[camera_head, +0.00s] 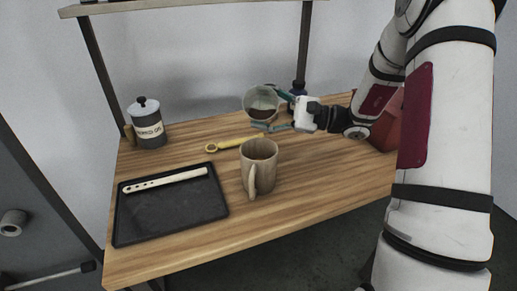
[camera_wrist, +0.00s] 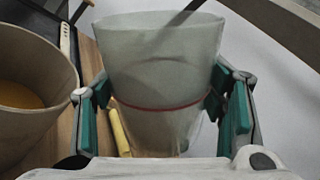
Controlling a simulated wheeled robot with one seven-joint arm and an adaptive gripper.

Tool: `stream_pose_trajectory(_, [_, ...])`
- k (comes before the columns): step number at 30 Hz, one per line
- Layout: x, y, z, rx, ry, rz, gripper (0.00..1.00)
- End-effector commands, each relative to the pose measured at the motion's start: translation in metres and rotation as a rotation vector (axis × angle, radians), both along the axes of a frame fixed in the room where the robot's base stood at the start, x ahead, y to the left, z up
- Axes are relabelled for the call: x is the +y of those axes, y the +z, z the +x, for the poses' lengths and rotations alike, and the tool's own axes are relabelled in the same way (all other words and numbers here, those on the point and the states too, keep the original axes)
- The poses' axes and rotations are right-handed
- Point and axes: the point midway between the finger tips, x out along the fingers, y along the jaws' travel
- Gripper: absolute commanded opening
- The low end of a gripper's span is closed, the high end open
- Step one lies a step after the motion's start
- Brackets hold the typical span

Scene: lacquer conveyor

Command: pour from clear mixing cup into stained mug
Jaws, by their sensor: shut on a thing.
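The clear mixing cup (camera_head: 259,93) is a translucent, greyish cup with a dark content low inside. In the wrist view the cup (camera_wrist: 160,62) shows a red line around its wall. My gripper (camera_head: 274,110) is shut on the cup from the side, with green finger pads on both sides of it (camera_wrist: 160,108). The cup is held near the back of the table and looks tilted in the head view. The stained mug (camera_head: 258,172) is tan, upright on the table, in front of the cup and apart from it. In the wrist view the mug (camera_wrist: 30,125) shows amber-brown inside at the left.
A black tray (camera_head: 170,218) with a pale strip with holes (camera_head: 166,181) lies at the left. A lidded grey canister (camera_head: 148,135) stands behind it. A yellow tool (camera_head: 228,144) lies behind the mug. A red object (camera_head: 388,125) is at the right. The front table edge is clear.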

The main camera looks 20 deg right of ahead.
Motion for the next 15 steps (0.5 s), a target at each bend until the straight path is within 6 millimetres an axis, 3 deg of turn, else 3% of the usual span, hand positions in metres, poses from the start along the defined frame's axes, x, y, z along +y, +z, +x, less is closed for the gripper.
stream_pose_trajectory(15, [-0.0002, -0.0026, 0.0002, -0.064, 0.000, -0.030, 0.33])
